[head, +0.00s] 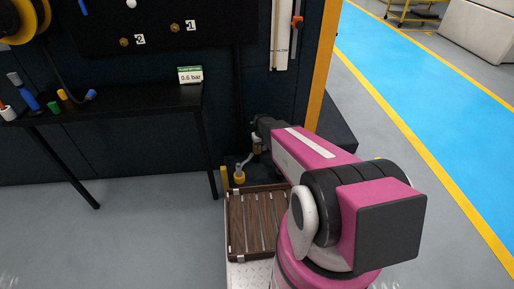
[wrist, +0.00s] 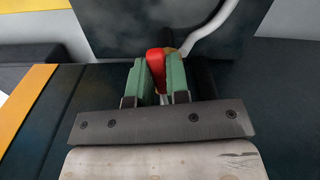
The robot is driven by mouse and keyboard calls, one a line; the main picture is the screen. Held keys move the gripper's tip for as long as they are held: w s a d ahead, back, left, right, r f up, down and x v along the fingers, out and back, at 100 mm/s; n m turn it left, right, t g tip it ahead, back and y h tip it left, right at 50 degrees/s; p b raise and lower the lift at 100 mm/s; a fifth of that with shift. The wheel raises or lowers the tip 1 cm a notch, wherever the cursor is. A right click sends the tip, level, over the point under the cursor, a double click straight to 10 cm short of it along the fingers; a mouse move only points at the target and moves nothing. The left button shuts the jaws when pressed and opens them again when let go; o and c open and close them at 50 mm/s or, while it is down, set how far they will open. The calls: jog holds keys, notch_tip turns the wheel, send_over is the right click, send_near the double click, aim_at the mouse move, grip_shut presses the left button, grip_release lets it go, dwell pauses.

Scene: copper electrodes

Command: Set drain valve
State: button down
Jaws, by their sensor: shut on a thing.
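In the wrist view, my gripper (wrist: 158,78) has its two green finger pads closed on a red valve handle (wrist: 156,62). The handle sticks out a little beyond the pads, and a brass-coloured part (wrist: 169,49) shows just behind it. A pale curved pipe (wrist: 212,30) runs up and right from there. In the head view, my pink and white arm reaches low toward the dark wall. My gripper (head: 258,143) is small there, next to the valve piping, and its fingers and the red handle cannot be made out.
A slatted brown tray (head: 237,225) lies on the floor left of my arm. A yellow post (head: 326,60) and blue walkway (head: 430,90) are on the right.

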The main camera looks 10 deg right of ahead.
jog(key=shift+a+m, duration=0.4)
jog(key=shift+m, duration=0.2)
jog(key=c, duration=1.5)
grip_release()
jog(key=shift+a+m, duration=0.2)
jog(key=shift+m, duration=0.2)
jog(key=o, duration=0.4)
notch_tip(320, 180, up, 6)
notch_tip(320, 180, up, 11)
jog(key=s+d+r, duration=0.2)
jog(key=s+d, duration=0.1)
jog(key=s, duration=0.6)
jog(key=s+d+r, duration=0.3)
jog(key=s, duration=0.6)
jog(key=shift+d+r, duration=0.15)
jog(key=shift+r, duration=0.1)
